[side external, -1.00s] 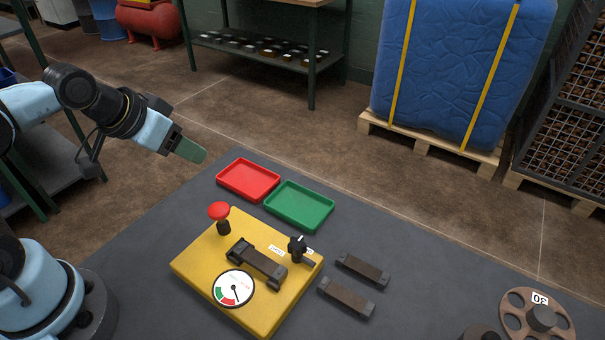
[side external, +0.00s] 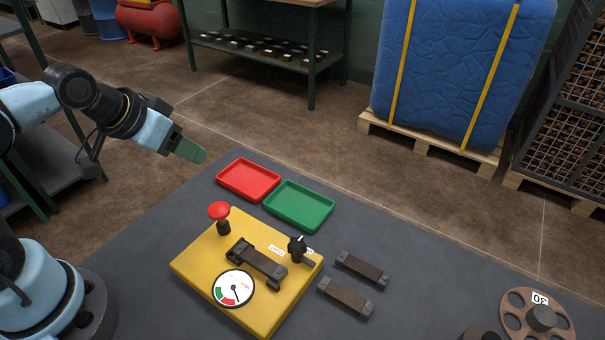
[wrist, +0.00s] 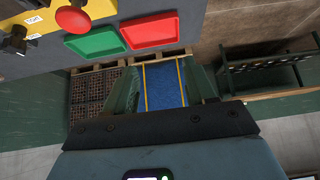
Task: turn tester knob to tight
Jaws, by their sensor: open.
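The yellow tester (side external: 205,262) sits on the dark table in the side external view. Its black knob (side external: 297,246) stands at the right corner, with small white labels beside it. A dark strip piece (side external: 258,262) lies across the tester's top, beside a round dial (side external: 233,288) with green and red zones. A red mushroom button (side external: 219,211) stands at the tester's back left. My gripper (side external: 190,149) is up at the left, well apart from the tester, and empty. In the wrist view its two green fingers (wrist: 165,88) are spread; the tester (wrist: 50,17) is at the top left.
A red tray (side external: 247,179) and a green tray (side external: 299,205) lie behind the tester. Two loose strip pieces (side external: 346,297) lie to its right. A brown wheel (side external: 512,318) is at the table's far right. The table between is clear.

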